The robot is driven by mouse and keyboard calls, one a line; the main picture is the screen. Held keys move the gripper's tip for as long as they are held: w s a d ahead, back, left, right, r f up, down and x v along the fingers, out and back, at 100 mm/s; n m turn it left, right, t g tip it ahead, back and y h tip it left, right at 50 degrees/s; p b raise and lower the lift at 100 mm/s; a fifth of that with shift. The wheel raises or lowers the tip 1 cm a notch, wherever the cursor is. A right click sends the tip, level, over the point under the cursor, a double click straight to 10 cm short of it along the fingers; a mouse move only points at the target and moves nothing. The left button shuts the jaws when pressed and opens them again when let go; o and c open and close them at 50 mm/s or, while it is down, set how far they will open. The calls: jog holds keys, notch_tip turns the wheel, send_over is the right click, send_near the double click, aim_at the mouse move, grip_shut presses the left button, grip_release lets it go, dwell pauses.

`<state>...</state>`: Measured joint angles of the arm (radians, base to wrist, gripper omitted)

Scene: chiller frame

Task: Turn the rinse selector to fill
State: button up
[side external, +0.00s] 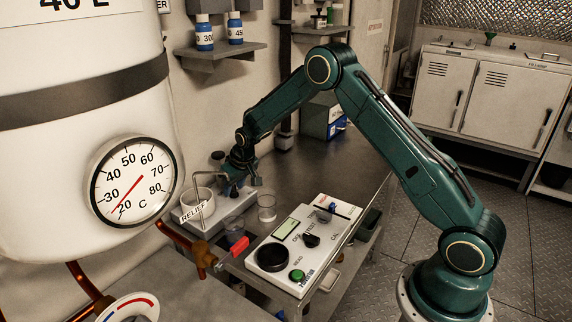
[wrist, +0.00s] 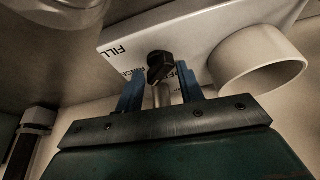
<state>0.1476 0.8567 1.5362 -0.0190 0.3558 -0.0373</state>
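The rinse selector is a black knob (wrist: 160,66) on a pale panel (wrist: 215,28) in the wrist view, with the labels FILL, RINSE and a partly covered OFF around it. Which label it points to is not clear. My gripper (wrist: 160,82) has its two blue fingers apart, one on each side of the knob; contact cannot be made out. In the side view my gripper (side external: 240,182) is low at the back of the rinse unit (side external: 190,216), and it hides the knob there.
A white round cup (wrist: 262,62) stands right of the knob. In the side view, clear beakers (side external: 267,210) and a meter box (side external: 285,262) stand in front. A large white tank with a dial (side external: 135,180) and a red-handled valve (side external: 237,248) are at left.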

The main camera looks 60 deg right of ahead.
jog(key=shift+n, duration=0.4)
jog(key=shift+r, duration=0.3)
jog(key=s+a+r, duration=0.2)
jog(key=s+r, duration=0.7)
jog(key=r, duration=0.3)
jog(key=s+a+r, duration=0.3)
jog(key=s+r, duration=0.7)
jog(key=r, duration=0.2)
jog(key=shift+r, duration=0.1)
